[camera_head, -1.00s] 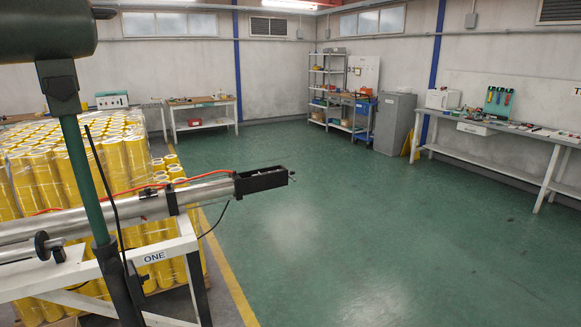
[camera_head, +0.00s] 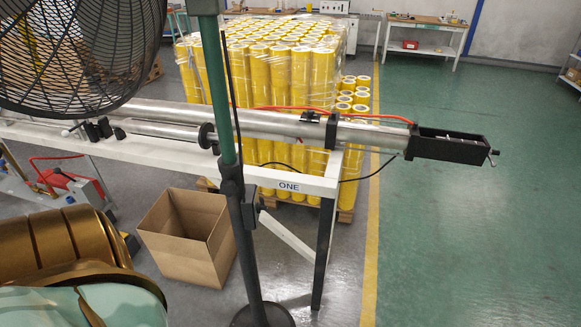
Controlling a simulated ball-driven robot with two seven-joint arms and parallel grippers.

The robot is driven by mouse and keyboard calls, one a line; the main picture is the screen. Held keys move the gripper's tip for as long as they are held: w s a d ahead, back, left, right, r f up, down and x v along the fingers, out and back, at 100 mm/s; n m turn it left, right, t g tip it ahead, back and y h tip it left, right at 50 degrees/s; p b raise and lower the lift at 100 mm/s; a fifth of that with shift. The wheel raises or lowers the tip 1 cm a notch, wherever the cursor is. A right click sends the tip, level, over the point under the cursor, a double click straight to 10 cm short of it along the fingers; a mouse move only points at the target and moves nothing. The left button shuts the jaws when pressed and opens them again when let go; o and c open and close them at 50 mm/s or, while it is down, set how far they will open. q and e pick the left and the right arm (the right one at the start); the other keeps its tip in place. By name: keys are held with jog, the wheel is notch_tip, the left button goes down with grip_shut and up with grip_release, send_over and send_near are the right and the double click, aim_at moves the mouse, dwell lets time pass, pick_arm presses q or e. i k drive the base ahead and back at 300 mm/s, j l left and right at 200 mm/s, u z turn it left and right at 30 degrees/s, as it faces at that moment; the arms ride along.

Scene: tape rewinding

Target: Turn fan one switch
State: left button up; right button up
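A black caged fan (camera_head: 75,50) fills the upper left, partly cut off by the picture's edges. Its dark green pole (camera_head: 219,110) runs down to a black lower tube and a round black base (camera_head: 263,315). A small dark box (camera_head: 252,205) is fixed to the side of the pole at mid-height; I cannot tell whether it is the fan's switch or which way it is set. The label ONE (camera_head: 289,186) is on the white machine frame behind the pole. Neither of my grippers is in view.
A metal shaft (camera_head: 280,125) on the white frame ends in a black block (camera_head: 450,150) jutting right. An open cardboard box (camera_head: 187,240) stands on the floor. Stacked yellow rolls (camera_head: 280,70) stand behind. Green floor (camera_head: 480,240) at right is clear.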

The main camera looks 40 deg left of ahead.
aim_at(260, 208)
jog(key=i+u, duration=0.1)
jog(key=u, duration=0.4)
jog(key=i+l+u, duration=0.1)
jog(key=u, duration=0.4)
jog(key=l+u, duration=0.15)
jog(key=u, duration=0.3)
jog(key=i+l+u, duration=0.1)
jog(key=u, duration=0.4)
